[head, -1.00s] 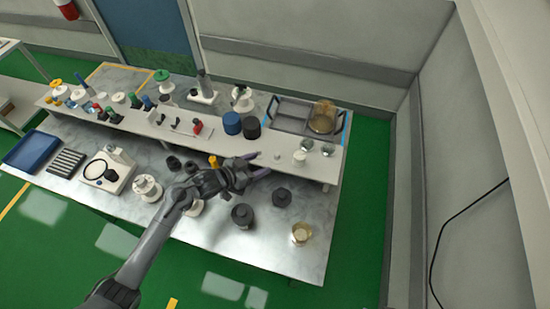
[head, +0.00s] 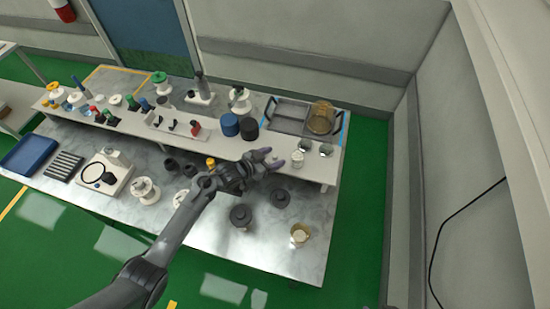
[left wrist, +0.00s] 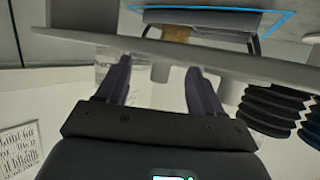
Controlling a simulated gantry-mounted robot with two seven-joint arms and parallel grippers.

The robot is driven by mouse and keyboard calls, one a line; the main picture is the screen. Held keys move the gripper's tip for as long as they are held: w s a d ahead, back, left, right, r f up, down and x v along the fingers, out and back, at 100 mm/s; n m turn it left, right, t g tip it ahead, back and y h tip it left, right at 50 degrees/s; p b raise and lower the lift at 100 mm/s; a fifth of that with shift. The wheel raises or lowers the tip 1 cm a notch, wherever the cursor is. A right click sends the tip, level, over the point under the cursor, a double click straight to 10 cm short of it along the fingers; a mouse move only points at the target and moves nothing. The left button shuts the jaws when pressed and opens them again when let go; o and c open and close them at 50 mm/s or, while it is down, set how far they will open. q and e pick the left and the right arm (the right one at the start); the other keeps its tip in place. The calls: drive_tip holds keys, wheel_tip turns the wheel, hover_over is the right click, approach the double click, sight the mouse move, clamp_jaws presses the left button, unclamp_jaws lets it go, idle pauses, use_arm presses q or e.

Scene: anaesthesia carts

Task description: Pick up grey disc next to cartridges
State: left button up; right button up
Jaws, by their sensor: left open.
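My left gripper (head: 272,160) is open over the front of the raised shelf, with nothing between its fingers that it grips. The fingers also show in the left wrist view (left wrist: 158,82). A small plain grey piece (left wrist: 160,72) shows at the shelf edge between the fingers, apart from them. Another grey piece (left wrist: 231,92) shows right of the fingers, beside the black ribbed cartridge (left wrist: 268,110). I cannot tell which is the disc; the gripper hides this spot in the head view. The blue cartridge (head: 229,125) and black cartridge (head: 249,129) stand behind the gripper. My right gripper is not in view.
A whitish jar (head: 297,160) stands close right of the fingers. Two round grey-topped pieces (head: 306,145) (head: 326,151) stand behind it. Dark pots (head: 240,215) (head: 280,198) stand on the lower table.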

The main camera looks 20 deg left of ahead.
use_arm(q)
drive_tip(key=shift+c, duration=0.2)
drive_tip(key=c, duration=0.8)
drive_tip(key=shift+o, duration=0.2)
drive_tip(key=shift+r, duration=0.1)
